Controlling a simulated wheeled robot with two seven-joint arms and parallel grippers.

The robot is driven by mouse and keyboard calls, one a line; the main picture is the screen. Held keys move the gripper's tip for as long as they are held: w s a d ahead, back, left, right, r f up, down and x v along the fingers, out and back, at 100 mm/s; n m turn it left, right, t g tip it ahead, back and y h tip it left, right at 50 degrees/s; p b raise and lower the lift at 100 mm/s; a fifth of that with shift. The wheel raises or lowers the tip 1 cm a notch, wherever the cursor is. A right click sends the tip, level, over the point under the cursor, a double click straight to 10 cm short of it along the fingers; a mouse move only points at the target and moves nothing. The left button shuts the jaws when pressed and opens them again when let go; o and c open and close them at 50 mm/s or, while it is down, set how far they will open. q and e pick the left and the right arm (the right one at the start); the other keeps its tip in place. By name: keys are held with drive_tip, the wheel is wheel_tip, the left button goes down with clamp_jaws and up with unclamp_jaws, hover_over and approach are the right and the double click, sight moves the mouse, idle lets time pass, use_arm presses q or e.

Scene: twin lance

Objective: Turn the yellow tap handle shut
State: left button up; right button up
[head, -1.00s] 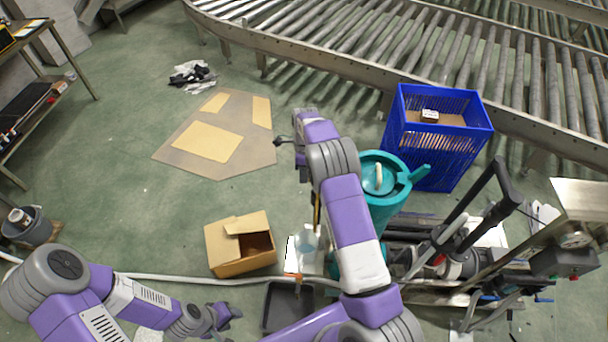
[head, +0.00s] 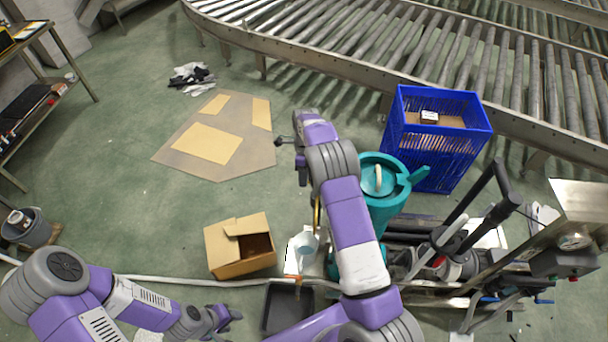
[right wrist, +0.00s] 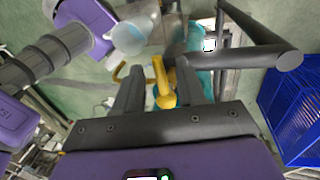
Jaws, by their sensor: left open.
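The yellow tap handle (right wrist: 163,88) shows in the right wrist view, between the two dark fingers of my right gripper (right wrist: 160,84). The fingers stand apart, with a gap visible on the handle's left side; its right side lies close to the right finger, and I cannot tell whether they touch. A curved brass-coloured pipe (right wrist: 119,72) is just left of it. In the head view my right arm covers much of this area, and I cannot make out the right fingertips. My left gripper (head: 230,314) is open and empty at the lower left, away from the tap.
A clear container (head: 307,243) is beside my right arm; it also shows in the right wrist view (right wrist: 128,38). A teal barrel (head: 385,205), a blue crate (head: 437,155) and pipework (head: 455,262) are to the right. A cardboard box (head: 230,262) and black tray (head: 283,310) are on the floor.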

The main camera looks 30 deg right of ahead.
wheel_tip(320, 180, up, 7)
drive_tip(key=w, duration=0.1)
drive_tip(key=shift+d+r, duration=0.2)
drive_tip(key=shift+d, duration=0.2)
idle(0.4)
